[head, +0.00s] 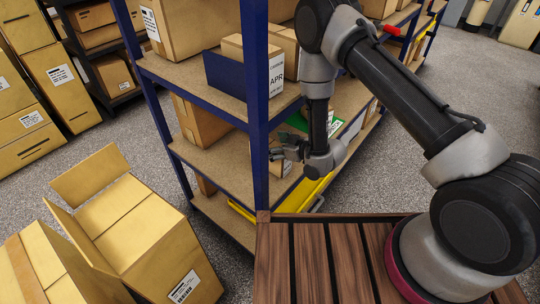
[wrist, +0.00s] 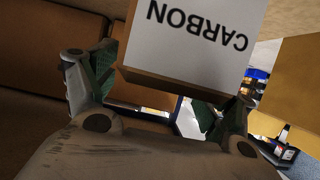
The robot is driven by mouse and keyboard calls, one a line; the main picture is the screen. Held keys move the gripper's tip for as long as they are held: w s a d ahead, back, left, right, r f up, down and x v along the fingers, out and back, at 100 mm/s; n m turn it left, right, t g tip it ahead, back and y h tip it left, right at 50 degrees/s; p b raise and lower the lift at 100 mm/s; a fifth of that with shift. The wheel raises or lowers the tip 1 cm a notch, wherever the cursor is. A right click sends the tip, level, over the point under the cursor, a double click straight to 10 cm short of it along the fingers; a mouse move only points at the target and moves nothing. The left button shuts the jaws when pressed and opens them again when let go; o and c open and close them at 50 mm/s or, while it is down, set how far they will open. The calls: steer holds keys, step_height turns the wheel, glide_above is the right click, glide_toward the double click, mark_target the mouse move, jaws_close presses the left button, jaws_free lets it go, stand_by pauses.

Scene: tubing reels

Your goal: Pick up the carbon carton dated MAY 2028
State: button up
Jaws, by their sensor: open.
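A carton with a white label reading CARBON (wrist: 195,35), upside down, fills the upper middle of the wrist view. No date shows on the visible part of its label. My gripper (wrist: 172,82) is open, with one finger to the left of this carton and one to its right; I cannot tell whether they touch it. In the head view my gripper (head: 284,150) is at the middle shelf, in front of a small, partly hidden carton (head: 285,168). Another carton (head: 277,75), its label ending in APR, stands on the shelf above.
A blue post (head: 257,110) stands just left of my gripper. A green object (head: 299,121) lies behind my wrist. An open carton (head: 140,225) stands on the floor, lower left.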

steer(key=c, duration=1.7)
steer(key=shift+r, duration=0.1)
steer(key=shift+c, duration=0.2)
